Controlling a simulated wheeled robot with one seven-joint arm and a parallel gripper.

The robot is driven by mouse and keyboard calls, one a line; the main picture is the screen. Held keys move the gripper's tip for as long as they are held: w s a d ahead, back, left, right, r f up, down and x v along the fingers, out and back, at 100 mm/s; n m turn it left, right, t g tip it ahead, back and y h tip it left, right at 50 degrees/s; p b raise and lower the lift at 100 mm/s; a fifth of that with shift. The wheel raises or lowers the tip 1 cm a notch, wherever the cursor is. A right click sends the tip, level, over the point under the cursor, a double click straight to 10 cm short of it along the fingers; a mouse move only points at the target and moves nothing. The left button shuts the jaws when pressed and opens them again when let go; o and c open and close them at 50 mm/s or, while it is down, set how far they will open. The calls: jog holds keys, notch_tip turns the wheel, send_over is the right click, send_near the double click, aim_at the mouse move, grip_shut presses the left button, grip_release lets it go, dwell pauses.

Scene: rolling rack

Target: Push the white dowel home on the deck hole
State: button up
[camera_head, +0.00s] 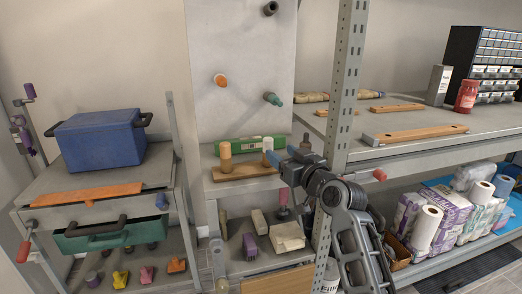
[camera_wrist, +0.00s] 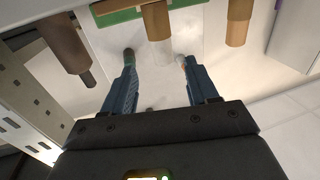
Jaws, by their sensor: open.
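The white dowel (camera_head: 267,144) stands upright on the wooden deck (camera_head: 238,174), with a pale top and a tan lower part. It also shows in the wrist view (camera_wrist: 157,48), which looks upside down. My gripper (camera_head: 281,157) is open just right of the dowel in the head view. In the wrist view its two blue fingers (camera_wrist: 156,70) point toward the dowel, which lies between their lines; I see no contact. The deck hole is hidden. A tan dowel (camera_head: 225,157) stands at the deck's left; it also shows in the wrist view (camera_wrist: 238,22).
A green level (camera_head: 240,146) lies behind the deck. A brown-handled item (camera_head: 305,143) stands close right of my gripper. A perforated rack post (camera_head: 347,80) rises near my arm. Pegs, including an orange one (camera_head: 220,80), stick out of the back panel.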

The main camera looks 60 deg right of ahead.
aim_at(271, 144)
jog(key=x, duration=0.2)
jog(key=p+x, duration=0.1)
jog(key=x, duration=0.1)
jog(key=p+x, duration=0.1)
jog(key=x, duration=0.2)
jog(key=shift+w+a+r, duration=0.1)
jog(key=shift+a+r, duration=0.05)
jog(key=shift+r, duration=0.2)
jog(key=shift+w+d+f, duration=0.1)
jog(key=shift+w+d, duration=0.1)
jog(key=shift+w, duration=0.05)
jog(key=c, duration=1.1)
